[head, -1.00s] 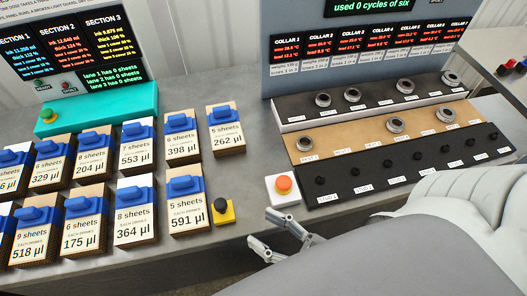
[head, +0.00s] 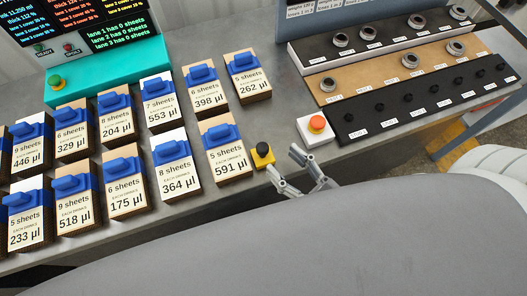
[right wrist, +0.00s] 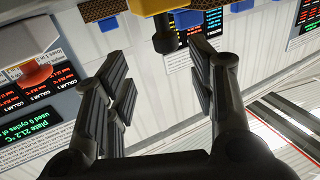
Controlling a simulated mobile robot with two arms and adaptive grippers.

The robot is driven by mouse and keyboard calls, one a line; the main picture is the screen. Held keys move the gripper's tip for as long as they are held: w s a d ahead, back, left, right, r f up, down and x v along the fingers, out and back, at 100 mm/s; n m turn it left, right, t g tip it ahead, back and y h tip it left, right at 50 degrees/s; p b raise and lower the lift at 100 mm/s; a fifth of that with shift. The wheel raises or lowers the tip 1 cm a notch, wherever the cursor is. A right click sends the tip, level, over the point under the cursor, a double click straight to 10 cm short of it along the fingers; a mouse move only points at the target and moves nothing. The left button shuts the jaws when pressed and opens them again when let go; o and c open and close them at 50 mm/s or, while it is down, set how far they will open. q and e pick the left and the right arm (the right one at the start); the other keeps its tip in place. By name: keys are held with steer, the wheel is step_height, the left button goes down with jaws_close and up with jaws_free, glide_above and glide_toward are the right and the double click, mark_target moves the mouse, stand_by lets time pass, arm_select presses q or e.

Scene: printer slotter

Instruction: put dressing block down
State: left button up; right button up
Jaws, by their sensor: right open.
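No object is labelled as the dressing block; the likeliest match is a small yellow block (head: 264,160) with a black knob. It stands on the grey bench near its front edge, just right of the 591 µl stack. It also shows at the top of the right wrist view (right wrist: 148,6), knob hanging in the upside-down picture. My right gripper (head: 284,159) is open and empty, just right of the yellow block. Its fingers (right wrist: 157,85) are wide apart, with nothing between them. I cannot tell whether the near fingertip touches the block. My left gripper is not in view.
A white box with an orange button (head: 317,123) stands right of my gripper. Several sheet stacks with blue tops, such as the 591 µl one (head: 227,165), fill the bench's left. Black and tan racks (head: 375,115) fill the right. Bare bench (head: 278,105) lies between.

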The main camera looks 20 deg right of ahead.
mark_target(267, 152)
steer(key=shift+w+a+r, duration=0.1)
steer(key=shift+w+a, duration=0.2)
steer(key=shift+w, duration=0.2)
steer(key=shift+w+a, duration=0.2)
steer(key=shift+a, duration=0.05)
steer(key=shift+w+a, duration=0.3)
steer(key=shift+w, duration=0.1)
steer(key=p+x, duration=0.1)
steer(key=x, duration=0.2)
steer(key=shift+w+a+p, duration=0.1)
steer(key=shift+p, duration=0.2)
steer(key=shift+w+a, duration=0.2)
steer(key=shift+w, duration=0.1)
steer(key=shift+w+a, duration=0.1)
steer(key=shift+w, duration=0.1)
steer(key=c, duration=0.5)
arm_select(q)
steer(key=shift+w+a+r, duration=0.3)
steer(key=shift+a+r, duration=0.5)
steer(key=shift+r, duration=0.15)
arm_select(e)
jaws_close()
